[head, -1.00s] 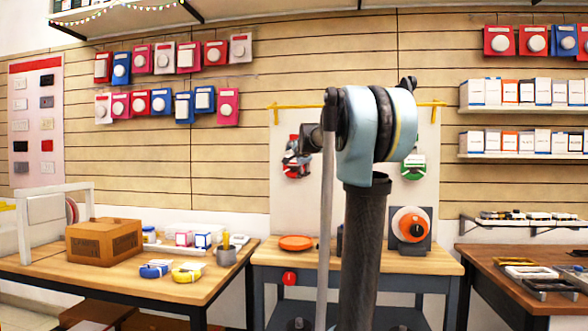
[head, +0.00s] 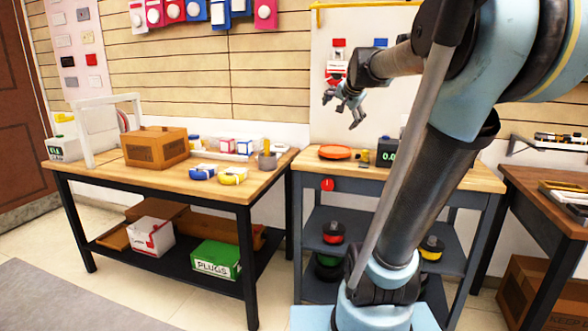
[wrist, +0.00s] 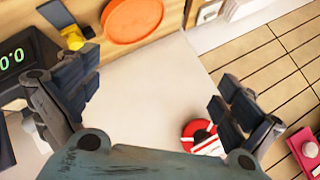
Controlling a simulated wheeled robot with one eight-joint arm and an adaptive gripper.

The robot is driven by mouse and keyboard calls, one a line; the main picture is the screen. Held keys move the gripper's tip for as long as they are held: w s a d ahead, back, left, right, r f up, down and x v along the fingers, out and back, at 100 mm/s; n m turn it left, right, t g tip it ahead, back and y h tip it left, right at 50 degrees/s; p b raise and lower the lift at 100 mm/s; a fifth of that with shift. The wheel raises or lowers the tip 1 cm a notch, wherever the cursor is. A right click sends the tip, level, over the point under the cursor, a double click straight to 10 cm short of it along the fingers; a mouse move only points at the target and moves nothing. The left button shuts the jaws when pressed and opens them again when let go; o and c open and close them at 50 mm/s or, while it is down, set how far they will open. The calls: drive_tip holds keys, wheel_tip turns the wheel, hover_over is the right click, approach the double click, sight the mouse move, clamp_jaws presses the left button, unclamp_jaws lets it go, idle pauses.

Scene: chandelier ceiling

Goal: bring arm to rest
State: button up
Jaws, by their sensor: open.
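My gripper (head: 346,112) hangs in front of the pale board (head: 400,125), above the small grey-framed table (head: 330,164). It points down and is empty, with its fingers apart. In the wrist view my gripper (wrist: 158,88) shows its two dark fingers spread, with only the pale board surface between them. My arm reaches up from the base and across to the left at the upper right of the head view. It hides part of the board and the small table.
An orange disc (head: 334,152) and a black digital display (head: 387,152) stand on the small table below my gripper. A wooden table (head: 180,177) at left carries a cardboard box (head: 155,147). A dark-topped table (head: 545,190) is at right. Grey floor (head: 60,295) is clear at front left.

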drive_tip(key=s+d+f+n+g+h, duration=0.1)
drive_tip(key=s+f+n+g, duration=0.6)
drive_tip(key=s+f, duration=2.4)
drive_tip(key=s+n, duration=0.1)
drive_tip(key=s, duration=0.1)
drive_tip(key=shift+s+d+f+n+g, duration=0.3)
drive_tip(key=shift+s+d+n+g, duration=0.1)
drive_tip(key=shift+w+f, duration=0.2)
drive_tip(key=shift+w, duration=0.3)
